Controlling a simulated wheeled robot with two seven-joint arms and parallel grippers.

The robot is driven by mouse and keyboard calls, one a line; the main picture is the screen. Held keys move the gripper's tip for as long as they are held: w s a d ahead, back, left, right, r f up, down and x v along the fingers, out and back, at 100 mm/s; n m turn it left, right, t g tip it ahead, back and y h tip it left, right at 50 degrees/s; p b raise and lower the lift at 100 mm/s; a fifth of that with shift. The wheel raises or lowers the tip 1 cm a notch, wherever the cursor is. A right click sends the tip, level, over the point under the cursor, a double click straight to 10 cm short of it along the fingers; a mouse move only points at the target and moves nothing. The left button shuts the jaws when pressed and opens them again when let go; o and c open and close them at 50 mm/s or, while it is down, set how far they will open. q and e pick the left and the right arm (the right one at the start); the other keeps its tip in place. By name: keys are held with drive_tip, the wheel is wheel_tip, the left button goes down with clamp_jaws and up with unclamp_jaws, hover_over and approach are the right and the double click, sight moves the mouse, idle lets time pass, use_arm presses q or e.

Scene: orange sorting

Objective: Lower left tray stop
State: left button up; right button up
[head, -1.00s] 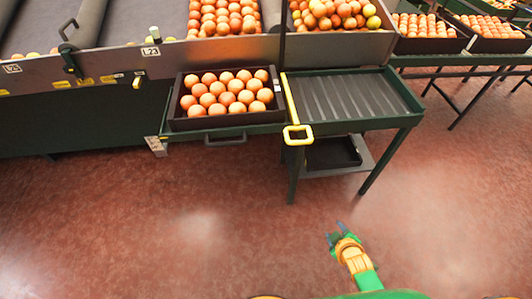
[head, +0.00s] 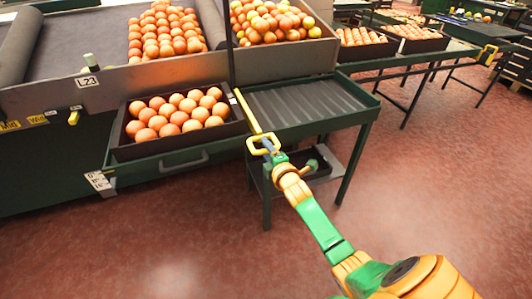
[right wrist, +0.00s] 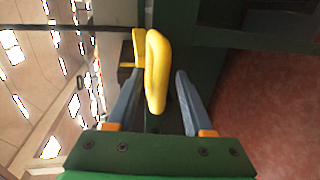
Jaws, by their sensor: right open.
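The tray stop is a yellow bar (head: 248,112) with a yellow loop handle (head: 263,143) at its near end. It lies along the left edge of the green side table (head: 310,105), beside the tray of oranges. My right gripper (head: 270,147) is at the loop handle. In the right wrist view the yellow handle (right wrist: 157,70) stands between the two spread blue-grey fingers of my right gripper (right wrist: 155,100). The fingers are open, with a gap on the right side of the handle; contact on the left cannot be told. My left gripper is not in view.
A dark tray (head: 122,151) full of oranges sits left of the stop on a green shelf with a handle (head: 183,160). The ribbed top of the side table is empty. Bins of oranges (head: 290,58) stand behind. The red floor (head: 130,240) in front is clear.

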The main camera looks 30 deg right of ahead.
clamp_jaws()
idle(1.4)
